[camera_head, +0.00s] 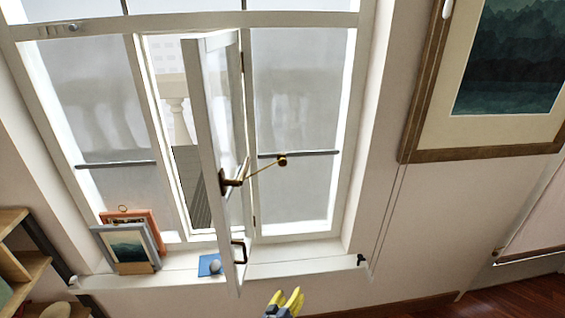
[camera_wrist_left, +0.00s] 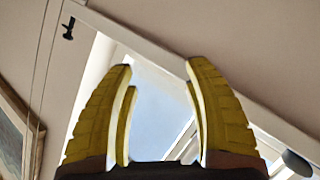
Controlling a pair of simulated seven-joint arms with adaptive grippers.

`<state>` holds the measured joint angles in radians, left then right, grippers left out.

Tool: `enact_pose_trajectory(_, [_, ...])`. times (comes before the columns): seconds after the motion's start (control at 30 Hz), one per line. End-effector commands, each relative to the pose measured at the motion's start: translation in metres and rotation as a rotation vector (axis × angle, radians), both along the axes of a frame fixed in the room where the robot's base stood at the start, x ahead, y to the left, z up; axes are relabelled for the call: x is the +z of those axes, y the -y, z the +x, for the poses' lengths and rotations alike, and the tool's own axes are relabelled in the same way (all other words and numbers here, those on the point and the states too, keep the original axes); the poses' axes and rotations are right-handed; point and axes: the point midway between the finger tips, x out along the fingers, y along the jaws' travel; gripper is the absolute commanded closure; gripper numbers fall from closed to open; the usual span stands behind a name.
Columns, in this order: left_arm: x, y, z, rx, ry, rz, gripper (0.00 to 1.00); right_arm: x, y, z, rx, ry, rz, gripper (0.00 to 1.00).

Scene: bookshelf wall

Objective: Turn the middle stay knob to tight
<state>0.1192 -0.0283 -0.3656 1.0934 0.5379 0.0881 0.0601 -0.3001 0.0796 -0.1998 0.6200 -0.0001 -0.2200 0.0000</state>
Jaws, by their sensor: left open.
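The middle casement (camera_head: 207,130) stands swung open into the room. A thin brass stay (camera_head: 262,169) runs from a dark bracket (camera_head: 228,183) on the casement to a round brown-gold knob (camera_head: 282,160) on its right. I cannot tell how tight the knob is. My left gripper (camera_head: 286,298), with yellow fingers, is at the bottom of the head view, well below the knob and in front of the sill. Its fingers also show in the left wrist view (camera_wrist_left: 161,75), apart with nothing between them. My right gripper is not in view.
The white sill (camera_head: 300,269) holds picture frames (camera_head: 130,248) at left and a blue item (camera_head: 209,265) with a grey rounded object. A dark handle (camera_head: 238,251) juts from the casement's lower part. A black cleat (camera_head: 361,260) is at the sill's right end. A framed picture hangs right.

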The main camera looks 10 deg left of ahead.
Motion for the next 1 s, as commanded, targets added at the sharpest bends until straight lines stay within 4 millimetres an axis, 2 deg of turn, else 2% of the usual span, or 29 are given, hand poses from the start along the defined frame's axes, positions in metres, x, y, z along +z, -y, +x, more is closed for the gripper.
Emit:
enact_pose_trajectory(0.03, [0.046, 0.011, 0.024, 0.028, 0.068, -0.102, 0.49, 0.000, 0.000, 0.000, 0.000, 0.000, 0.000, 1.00])
enact_pose_trajectory(0.07, [0.072, 0.016, 0.035, 0.046, 0.103, -0.168, 0.49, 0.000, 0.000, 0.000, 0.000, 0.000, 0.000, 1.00])
enact_pose_trajectory(0.1, [0.107, 0.021, 0.049, 0.069, 0.151, -0.260, 0.49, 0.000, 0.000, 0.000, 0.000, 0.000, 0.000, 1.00])
enact_pose_trajectory(0.17, [0.162, 0.027, 0.066, 0.100, 0.219, -0.411, 0.49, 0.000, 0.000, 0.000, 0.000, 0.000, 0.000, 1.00])
enact_pose_trajectory(0.2, [0.200, 0.030, 0.075, 0.121, 0.263, -0.519, 0.49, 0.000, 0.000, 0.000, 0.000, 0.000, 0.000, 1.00])
enact_pose_trajectory(0.27, [0.258, 0.031, 0.085, 0.147, 0.323, -0.699, 0.49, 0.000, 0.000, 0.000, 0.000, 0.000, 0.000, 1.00])
enact_pose_trajectory(0.3, [0.296, 0.030, 0.089, 0.164, 0.358, -0.832, 0.49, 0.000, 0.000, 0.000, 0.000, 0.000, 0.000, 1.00])
enact_pose_trajectory(0.4, [0.383, 0.020, 0.089, 0.200, 0.415, -1.192, 0.49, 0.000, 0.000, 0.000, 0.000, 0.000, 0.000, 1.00])
enact_pose_trajectory(0.5, [0.443, 0.008, 0.081, 0.230, 0.409, -1.548, 0.49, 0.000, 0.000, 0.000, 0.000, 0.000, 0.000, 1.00])
enact_pose_trajectory(0.6, [0.475, -0.002, 0.071, 0.268, 0.345, -1.872, 0.49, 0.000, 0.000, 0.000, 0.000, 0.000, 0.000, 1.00])
enact_pose_trajectory(0.67, [0.481, -0.007, 0.066, 0.300, 0.285, -2.039, 0.49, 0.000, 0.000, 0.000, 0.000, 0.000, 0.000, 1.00])
enact_pose_trajectory(0.8, [0.475, -0.010, 0.056, 0.402, 0.129, -2.338, 0.49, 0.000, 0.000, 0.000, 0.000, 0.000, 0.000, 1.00])
enact_pose_trajectory(1.0, [0.448, -0.011, 0.055, 0.550, -0.002, -2.536, 0.49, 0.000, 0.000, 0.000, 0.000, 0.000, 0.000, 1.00])
